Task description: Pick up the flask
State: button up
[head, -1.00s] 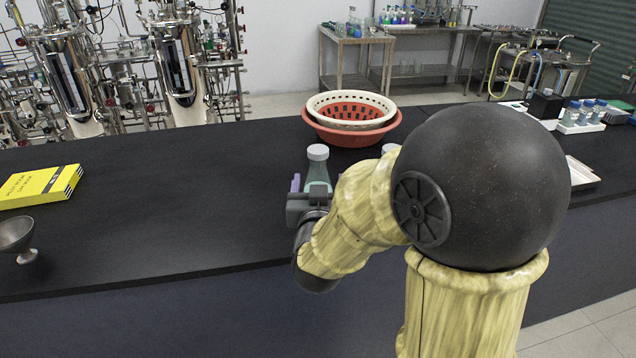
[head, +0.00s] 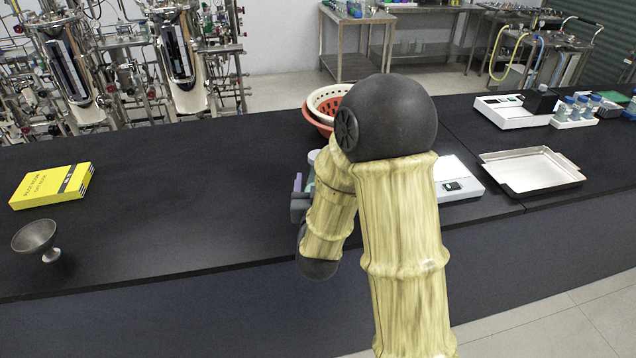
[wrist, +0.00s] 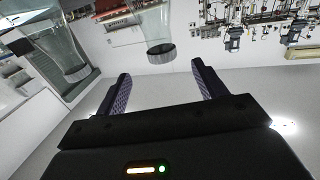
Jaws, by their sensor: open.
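The flask, clear glass with a grey cap, is mostly hidden behind my arm in the head view; part of its cap (head: 313,156) and a greenish sliver show. In the wrist view a capped flask (wrist: 158,22) appears upside down, ahead of and between my fingertips, with a gap to them. A second, larger-looking capped glass vessel (wrist: 52,42) is at the left there. I cannot tell for sure which is the task's flask. My gripper (wrist: 161,78) is open with nothing between its fingers; in the head view it (head: 298,190) is low over the counter, beside the flask.
On the black counter (head: 190,200) are a yellow box (head: 45,188) and a metal cup (head: 36,236) at left. A red basket (head: 316,122) holding a white one (head: 326,97) stands behind. A white balance (head: 462,183) and metal tray (head: 530,170) are right. The left-middle counter is clear.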

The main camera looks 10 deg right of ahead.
jog(key=p+x, duration=0.3)
jog(key=x, duration=0.2)
jog(key=shift+w+d, duration=0.1)
jog(key=shift+w, duration=0.3)
jog(key=p+x, duration=0.2)
jog(key=x, duration=0.3)
jog(key=shift+w+f, duration=0.1)
dwell(0.4)
grip_shut()
